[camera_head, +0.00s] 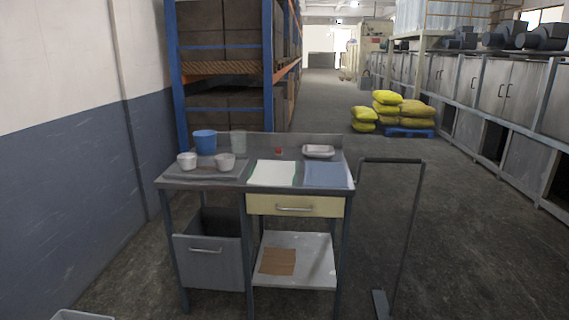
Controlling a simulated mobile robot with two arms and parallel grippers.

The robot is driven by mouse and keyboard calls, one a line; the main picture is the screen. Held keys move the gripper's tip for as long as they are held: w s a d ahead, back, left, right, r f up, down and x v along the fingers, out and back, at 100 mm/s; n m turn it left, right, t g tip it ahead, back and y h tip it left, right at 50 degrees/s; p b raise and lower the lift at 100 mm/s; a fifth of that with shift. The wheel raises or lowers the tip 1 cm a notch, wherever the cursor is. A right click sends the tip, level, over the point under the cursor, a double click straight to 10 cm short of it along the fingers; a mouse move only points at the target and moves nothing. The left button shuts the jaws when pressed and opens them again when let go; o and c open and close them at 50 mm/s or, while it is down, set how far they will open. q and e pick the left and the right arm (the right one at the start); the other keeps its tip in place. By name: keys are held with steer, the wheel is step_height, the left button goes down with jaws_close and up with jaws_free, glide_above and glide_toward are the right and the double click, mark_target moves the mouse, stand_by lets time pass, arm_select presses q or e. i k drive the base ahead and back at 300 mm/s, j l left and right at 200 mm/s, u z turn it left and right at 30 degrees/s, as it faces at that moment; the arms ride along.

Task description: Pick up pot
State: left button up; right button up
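A grey metal workbench (215,177) stands ahead with several vessels on top, and I cannot tell which of them is the pot. A blue pot-like container (205,143) stands upright at the back left of the top. A grey, see-through-looking cup (238,142) stands to its right. Two small white cups stand in front of them, one on the left (187,160) and one on the right (225,162). A shallow light dish (318,151) is at the back right. Neither of my grippers is in view.
A white sheet (272,173) and a blue sheet (325,174) lie on the bench. The left lower drawer (208,262) is open. A trolley handle (414,215) rises at the bench's right. A wall bounds the left; the floor right (480,240) is clear.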

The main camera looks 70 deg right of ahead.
mark_target(225, 162)
steer(key=k+l+z, duration=0.1)
steer(key=l+z, duration=0.8)
steer(key=i+l+z, duration=0.1)
steer(key=l+z, duration=0.4)
steer(key=l, duration=0.15)
